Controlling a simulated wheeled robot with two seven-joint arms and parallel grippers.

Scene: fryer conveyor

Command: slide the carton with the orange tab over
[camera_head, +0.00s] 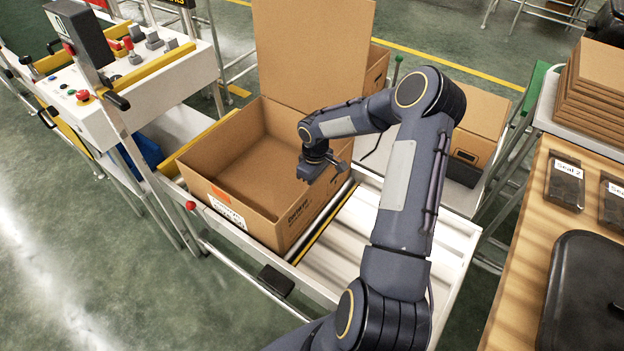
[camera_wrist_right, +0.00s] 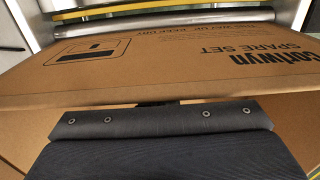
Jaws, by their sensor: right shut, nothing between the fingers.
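An open brown carton (camera_head: 240,165) stands on the conveyor in the middle of the head view, its back flap raised. An orange tab (camera_head: 222,193) sits on its front-left face, above a white label (camera_head: 226,210). My right gripper (camera_head: 314,170) is shut and empty, at the carton's right wall, its tips pointing down near the top edge. In the right wrist view, the carton's printed outer face (camera_wrist_right: 180,62) lies beyond that edge, and the gripper (camera_wrist_right: 155,104) is mostly hidden behind its own mount. I cannot tell whether it touches the wall. My left gripper is out of view.
Bare conveyor rollers (camera_head: 375,235) lie right of the carton. A control panel (camera_head: 130,75) stands to the left. Another closed carton (camera_head: 478,125) is behind my arm. A wooden table (camera_head: 520,250) with a black case (camera_head: 585,290) is at the right.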

